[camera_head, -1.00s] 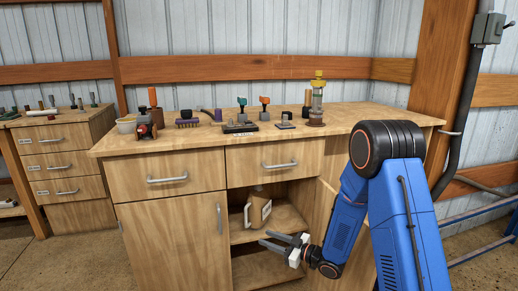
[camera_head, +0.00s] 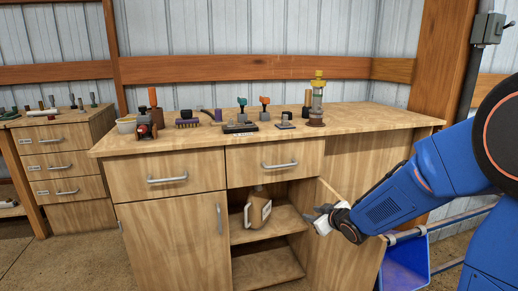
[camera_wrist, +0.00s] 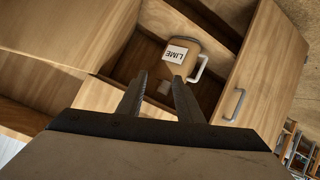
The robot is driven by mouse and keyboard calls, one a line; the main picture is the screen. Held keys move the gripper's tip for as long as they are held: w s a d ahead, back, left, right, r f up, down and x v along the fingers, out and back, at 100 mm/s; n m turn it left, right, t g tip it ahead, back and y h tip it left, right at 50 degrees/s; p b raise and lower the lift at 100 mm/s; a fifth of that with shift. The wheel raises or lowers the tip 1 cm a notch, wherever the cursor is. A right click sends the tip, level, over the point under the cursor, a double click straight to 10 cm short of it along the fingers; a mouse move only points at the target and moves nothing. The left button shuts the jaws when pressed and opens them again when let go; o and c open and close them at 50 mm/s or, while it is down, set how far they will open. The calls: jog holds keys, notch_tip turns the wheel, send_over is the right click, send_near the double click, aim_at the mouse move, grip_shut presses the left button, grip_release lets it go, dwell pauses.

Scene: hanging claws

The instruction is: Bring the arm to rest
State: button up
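My gripper (camera_head: 316,216) is in front of the open cabinet (camera_head: 268,228), beside its open door (camera_head: 338,238). In the wrist view the two fingers of my gripper (camera_wrist: 158,97) stand apart with nothing held between them. A tan container labelled LIME (camera_wrist: 186,56) with a white handle is inside the cabinet, beyond the fingertips and apart from them. It also shows on the cabinet's upper shelf in the head view (camera_head: 259,210).
The workbench top (camera_head: 350,118) above the cabinet carries several small tools and a yellow-capped cylinder (camera_head: 317,97). A blue bin (camera_head: 404,266) stands on the floor at the right, behind my arm. Open floor lies at the lower left.

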jog(key=s+d+r+m+g+h, duration=0.1)
jog(key=s+d+r+m+h, duration=0.15)
jog(key=s+d, duration=0.4)
jog(key=s+d+r+m+g+h, duration=0.2)
jog(key=s+d+r+m, duration=0.15)
jog(key=s, duration=0.65)
jog(key=s+a+m+g, duration=0.1)
jog(key=s+g, duration=0.3)
jog(key=s, duration=2)
jog(key=shift+r+m+y, duration=0.35)
jog(key=shift+r+m, duration=0.05)
jog(key=shift+m, duration=0.1)
jog(key=shift+w+a, duration=0.1)
